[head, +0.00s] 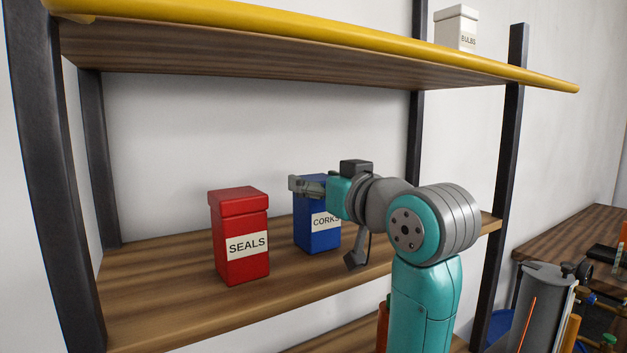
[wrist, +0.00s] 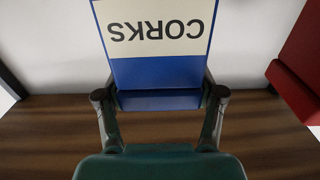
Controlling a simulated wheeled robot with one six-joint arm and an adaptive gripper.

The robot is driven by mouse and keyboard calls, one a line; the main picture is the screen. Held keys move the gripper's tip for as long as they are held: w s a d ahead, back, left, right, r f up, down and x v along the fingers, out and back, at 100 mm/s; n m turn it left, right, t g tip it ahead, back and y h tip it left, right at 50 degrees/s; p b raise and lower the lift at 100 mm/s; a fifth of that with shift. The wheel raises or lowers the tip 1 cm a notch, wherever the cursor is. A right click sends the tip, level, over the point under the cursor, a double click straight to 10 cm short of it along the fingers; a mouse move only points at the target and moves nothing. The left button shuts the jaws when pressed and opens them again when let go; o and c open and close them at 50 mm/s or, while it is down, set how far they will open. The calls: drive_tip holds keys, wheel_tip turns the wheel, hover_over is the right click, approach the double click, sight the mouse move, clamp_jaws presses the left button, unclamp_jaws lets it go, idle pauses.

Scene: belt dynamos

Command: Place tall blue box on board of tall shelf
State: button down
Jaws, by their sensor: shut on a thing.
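The tall blue box (head: 316,236) has a white CORKS label. It stands on, or just at, the middle wooden board (head: 170,303) of the tall shelf, right of a red box. My gripper (head: 309,187) reaches in from the right and is shut on the blue box near its top, partly covering it. In the wrist view the blue box (wrist: 158,72) sits between the two fingers, its label upside down. Whether its base touches the board is hard to tell.
A red SEALS box (head: 240,240) stands on the same board to the left. A yellow-edged upper board (head: 300,25) hangs above my arm, with a white BULBS box (head: 456,28) on it. Dark posts (head: 505,150) flank the shelf. A cluttered table (head: 575,240) is at right.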

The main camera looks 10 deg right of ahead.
drive_tip(key=shift+c, duration=0.7)
unclamp_jaws()
drive_tip(key=shift+f, duration=0.1)
drive_tip(key=shift+s, duration=0.15)
drive_tip(key=v, duration=1.1)
drive_tip(key=shift+s, duration=0.35)
drive_tip(key=shift+d, duration=0.15)
